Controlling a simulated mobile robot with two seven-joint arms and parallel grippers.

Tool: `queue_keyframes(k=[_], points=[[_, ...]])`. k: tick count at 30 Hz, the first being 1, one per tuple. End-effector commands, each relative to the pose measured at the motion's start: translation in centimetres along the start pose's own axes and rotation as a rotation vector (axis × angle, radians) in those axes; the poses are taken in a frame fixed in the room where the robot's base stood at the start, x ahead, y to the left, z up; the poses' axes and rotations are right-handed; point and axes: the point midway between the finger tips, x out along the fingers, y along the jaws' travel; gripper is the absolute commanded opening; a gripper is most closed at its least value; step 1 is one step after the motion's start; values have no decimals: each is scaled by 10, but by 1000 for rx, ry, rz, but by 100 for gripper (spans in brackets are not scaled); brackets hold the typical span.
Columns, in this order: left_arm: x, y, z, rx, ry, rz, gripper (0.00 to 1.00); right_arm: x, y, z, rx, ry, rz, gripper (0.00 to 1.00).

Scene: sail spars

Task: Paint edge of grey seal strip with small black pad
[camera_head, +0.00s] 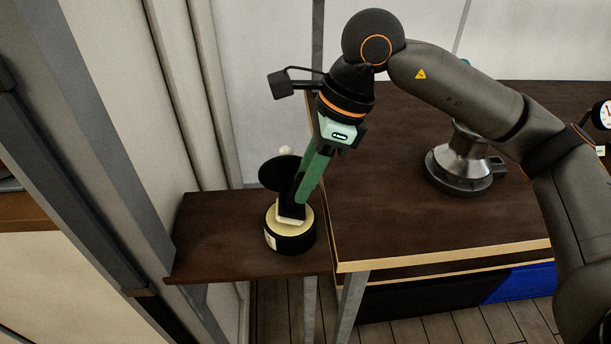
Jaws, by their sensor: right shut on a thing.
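My right gripper (302,192), with green fingers, reaches down from the upper right and is shut on a small black pad (290,208). A pale block shows at the pad's lower end. The pad is over the open mouth of a round black tin (293,242) with a cream rim and a pale label. I cannot tell whether the pad touches the tin's inside. A black disc (278,173) with a white knob is just behind the tin. I cannot pick out the grey seal strip with certainty among the grey upright frame parts at left. My left gripper is out of view.
The tin stands on a small dark wooden shelf (215,235) beside a larger dark table (400,220) with a pale edge. A metal round-based object (462,165) is on the table, and a dial (602,115) is at far right. Grey upright frames (85,150) stand at left.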

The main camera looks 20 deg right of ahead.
Motion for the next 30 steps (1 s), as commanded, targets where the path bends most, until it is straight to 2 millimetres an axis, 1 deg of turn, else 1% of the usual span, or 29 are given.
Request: queue_keyframes(k=[10, 14, 30], points=[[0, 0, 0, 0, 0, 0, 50, 2, 1, -1, 1, 6, 5, 0], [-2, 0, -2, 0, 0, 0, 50, 0, 1, 0, 1, 6, 5, 0], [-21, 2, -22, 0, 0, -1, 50, -42, 1, 15, 0, 2, 2, 0]])
